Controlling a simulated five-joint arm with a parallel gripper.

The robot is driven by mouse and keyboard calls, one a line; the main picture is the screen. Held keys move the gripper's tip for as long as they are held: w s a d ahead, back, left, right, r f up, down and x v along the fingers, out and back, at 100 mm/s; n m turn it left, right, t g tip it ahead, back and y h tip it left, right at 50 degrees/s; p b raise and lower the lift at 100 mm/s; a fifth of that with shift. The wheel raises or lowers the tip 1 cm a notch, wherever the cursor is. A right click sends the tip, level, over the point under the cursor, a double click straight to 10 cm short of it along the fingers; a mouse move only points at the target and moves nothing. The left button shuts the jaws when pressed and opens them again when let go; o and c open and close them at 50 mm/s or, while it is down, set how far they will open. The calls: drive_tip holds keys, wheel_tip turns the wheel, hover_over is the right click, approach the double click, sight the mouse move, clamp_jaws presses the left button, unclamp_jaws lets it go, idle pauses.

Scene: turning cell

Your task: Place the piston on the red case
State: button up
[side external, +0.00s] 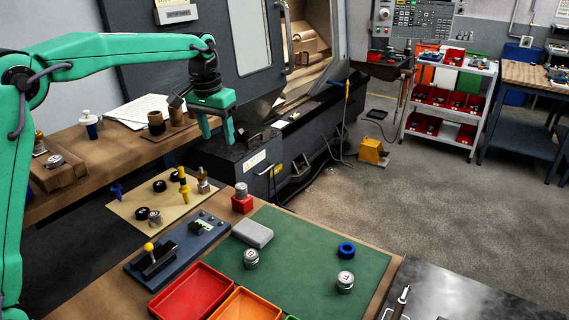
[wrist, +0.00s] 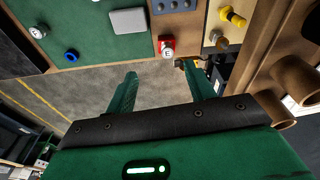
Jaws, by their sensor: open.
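A small silver piston (side external: 241,189) stands upright on the red case (side external: 242,205), by the back corner of the green mat. In the wrist view the piston (wrist: 167,53) shows a dark letter on its top, and the red case (wrist: 164,39) shows around it. Two more silver pistons stand on the mat, one near its front (side external: 250,259) and one farther right (side external: 345,280). My gripper (side external: 217,137) is open and empty, raised behind and left of the red case and apart from it. Its spread fingers (wrist: 160,78) show in the wrist view.
The green mat (side external: 310,243) also bears a grey block (side external: 252,233) and a blue ring (side external: 346,249). A dark blue fixture (side external: 178,252) and red (side external: 190,292) and orange trays stand left and in front. A tan board with small parts and the lathe lie behind.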

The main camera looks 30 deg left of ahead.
drive_tip(key=s+d+r+t, duration=0.1)
drive_tip(key=s+r, duration=0.1)
drive_tip(key=s, duration=0.6)
drive_tip(key=s+d+r+t, duration=0.1)
drive_tip(key=s+r, duration=0.1)
drive_tip(key=s, duration=0.6)
drive_tip(key=s+f+t, duration=0.1)
drive_tip(key=s+f, duration=0.2)
drive_tip(key=s, duration=0.4)
drive_tip(key=s+f+m+t, duration=0.1)
drive_tip(key=s+f, duration=0.2)
drive_tip(key=s, duration=0.4)
drive_tip(key=shift+d, duration=0.4)
